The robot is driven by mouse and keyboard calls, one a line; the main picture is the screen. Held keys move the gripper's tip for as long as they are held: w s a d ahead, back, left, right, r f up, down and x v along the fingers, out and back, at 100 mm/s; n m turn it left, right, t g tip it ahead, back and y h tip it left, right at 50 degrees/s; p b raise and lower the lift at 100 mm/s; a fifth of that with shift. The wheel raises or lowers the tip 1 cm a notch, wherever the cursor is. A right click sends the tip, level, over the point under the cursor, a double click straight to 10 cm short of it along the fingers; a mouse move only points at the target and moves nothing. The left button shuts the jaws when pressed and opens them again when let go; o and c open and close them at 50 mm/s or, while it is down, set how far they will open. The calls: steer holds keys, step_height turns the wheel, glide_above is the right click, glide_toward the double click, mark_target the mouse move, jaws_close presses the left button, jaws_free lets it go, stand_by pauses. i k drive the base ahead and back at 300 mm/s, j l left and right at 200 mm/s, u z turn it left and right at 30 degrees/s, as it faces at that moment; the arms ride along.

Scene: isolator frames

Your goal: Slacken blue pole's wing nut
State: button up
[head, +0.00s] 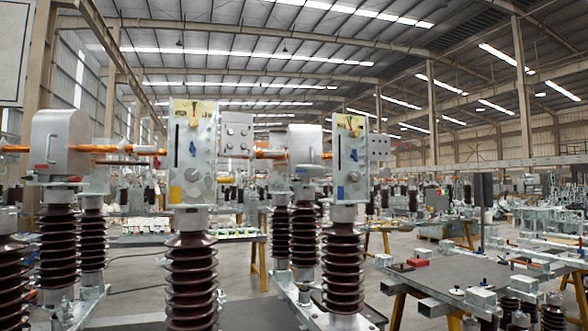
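Two upright metal plates stand on brown ribbed insulators. The right plate (349,158) carries a small blue patch (341,192) at its lower left, which marks it as the blue pole. A small blue wing-shaped part (354,155), apparently its wing nut, sits on the middle of that plate's face; how tight it is cannot be told. The left plate (192,160) has a yellow patch (176,194) and a similar blue part (193,148). Both plates have a yellow dial at the top. My gripper is not in view.
A brown insulator (342,265) supports the right plate. Orange bars join the plates to grey housings, one (61,143) at the far left. A workbench (455,278) with metal parts stands at the right. Some open floor shows between the benches.

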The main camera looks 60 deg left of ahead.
mark_target(354, 156)
steer(key=u, duration=1.8)
